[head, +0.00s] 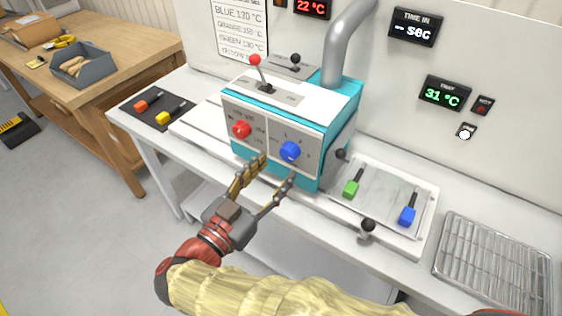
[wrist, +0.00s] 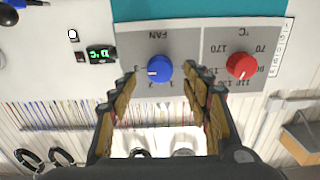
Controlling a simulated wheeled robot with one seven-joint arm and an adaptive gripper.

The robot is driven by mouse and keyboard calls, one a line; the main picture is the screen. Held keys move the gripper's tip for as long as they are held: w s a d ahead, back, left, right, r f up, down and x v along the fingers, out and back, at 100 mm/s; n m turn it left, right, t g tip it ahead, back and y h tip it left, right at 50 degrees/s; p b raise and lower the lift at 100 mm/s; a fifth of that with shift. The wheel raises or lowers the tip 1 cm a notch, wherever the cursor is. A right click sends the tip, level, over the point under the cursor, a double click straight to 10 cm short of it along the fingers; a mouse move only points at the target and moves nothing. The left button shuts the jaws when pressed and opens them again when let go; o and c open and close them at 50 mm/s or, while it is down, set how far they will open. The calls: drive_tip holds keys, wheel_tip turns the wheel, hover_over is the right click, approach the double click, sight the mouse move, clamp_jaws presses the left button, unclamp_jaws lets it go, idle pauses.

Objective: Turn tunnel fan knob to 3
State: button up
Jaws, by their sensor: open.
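The blue fan knob (head: 290,151) is on the front panel of the teal and white tunnel box (head: 302,142). The wrist view is upside down and shows the same blue knob (wrist: 159,68) under the word FAN. Its white mark lies at the picture's left side, toward a digit that looks like 3. My gripper (head: 277,168) is open and empty in front of the panel. In the wrist view, my gripper (wrist: 159,82) has its fingertips on both sides of the knob's lower edge, with no clear contact.
A red temperature knob (head: 241,129) sits beside the fan knob. A red-topped lever (head: 255,60) stands on the box. A tray (head: 385,187) with green and blue handled tools is to the right, and a wire rack (head: 495,262) lies farther right.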

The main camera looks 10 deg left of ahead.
drive_tip(key=v, duration=0.7)
drive_tip(key=shift+s+a, duration=0.15)
drive_tip(key=shift+s, duration=0.15)
wheel_tip(320, 180, down, 10)
drive_tip(key=s+d+n+g+y, duration=0.1)
drive_tip(key=s+d+n+g, duration=0.3)
drive_tip(key=n, duration=0.7)
drive_tip(key=s+d+f+n+g+y+p, duration=0.2)
drive_tip(key=d+n+g, duration=0.2)
drive_tip(key=d+g, duration=0.35)
drive_tip(key=w+d+r+m+y+p, duration=0.1)
drive_tip(key=d+r+m+y+p, duration=0.1)
drive_tip(key=d+r+m, duration=0.3)
drive_tip(key=w+d+r+m+y+p, duration=0.1)
drive_tip(key=d+r+m, duration=0.4)
drive_tip(key=d+r, duration=0.6)
drive_tip(key=w+d+p, duration=0.1)
drive_tip(key=d+p, duration=0.1)
drive_tip(key=d, duration=0.2)
drive_tip(key=shift+y, duration=0.4)
